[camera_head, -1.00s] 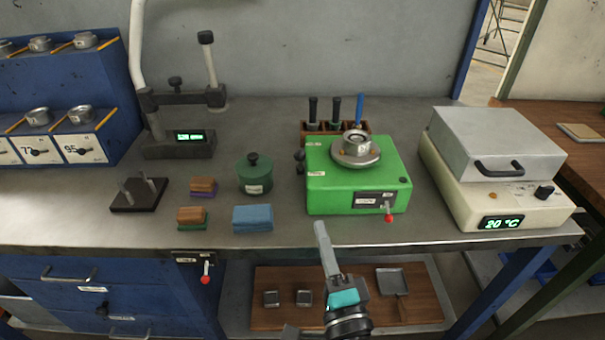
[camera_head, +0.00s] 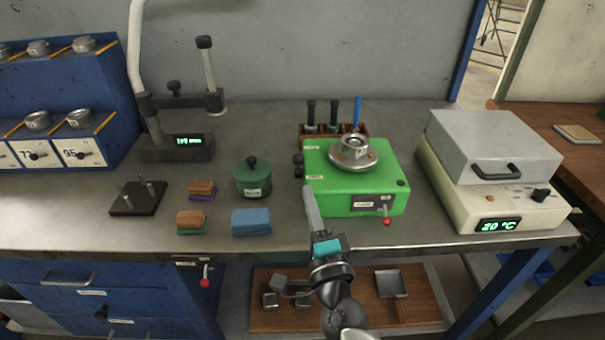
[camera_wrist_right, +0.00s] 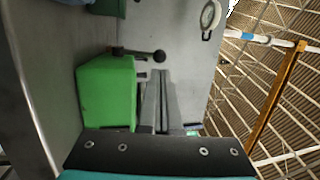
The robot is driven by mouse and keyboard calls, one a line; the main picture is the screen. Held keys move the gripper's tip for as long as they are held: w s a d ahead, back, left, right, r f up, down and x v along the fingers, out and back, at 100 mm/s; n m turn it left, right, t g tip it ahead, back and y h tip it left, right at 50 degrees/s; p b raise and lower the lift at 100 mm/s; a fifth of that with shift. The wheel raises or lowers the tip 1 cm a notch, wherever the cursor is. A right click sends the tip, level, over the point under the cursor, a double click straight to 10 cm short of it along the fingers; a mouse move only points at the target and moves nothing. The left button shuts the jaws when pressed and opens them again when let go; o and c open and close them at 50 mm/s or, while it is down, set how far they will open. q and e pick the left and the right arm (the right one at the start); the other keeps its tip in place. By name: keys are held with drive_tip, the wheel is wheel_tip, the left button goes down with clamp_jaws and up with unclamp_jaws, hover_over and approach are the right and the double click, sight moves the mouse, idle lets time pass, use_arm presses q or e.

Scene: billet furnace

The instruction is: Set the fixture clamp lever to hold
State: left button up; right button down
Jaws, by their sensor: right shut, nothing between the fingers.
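The green fixture box (camera_head: 330,198) stands on the bench, with a round metal seat (camera_head: 353,160) on top. A lever with a black ball (camera_head: 298,158) sticks out at its left side; in the right wrist view this black ball (camera_wrist_right: 158,57) is just beyond the fingertips, apparently apart from them. A red-balled lever (camera_head: 387,221) hangs on its front, right of a small label plate. I cannot read which lever is labelled as the clamp. My right gripper (camera_head: 308,190) is shut and empty by the box's left front edge. My left gripper is out of view.
The blue block (camera_head: 252,222) and green lidded pot (camera_head: 253,178) stand left of my gripper. A rack of dark-handled tools (camera_head: 310,134) is behind the box, and a heater (camera_head: 470,208) reading 20 °C is at right. Another red-balled lever (camera_head: 205,282) hangs under the bench edge.

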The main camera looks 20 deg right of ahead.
sight(299, 164)
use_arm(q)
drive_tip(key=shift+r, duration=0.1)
use_arm(e)
drive_tip(key=shift+x, duration=2.95)
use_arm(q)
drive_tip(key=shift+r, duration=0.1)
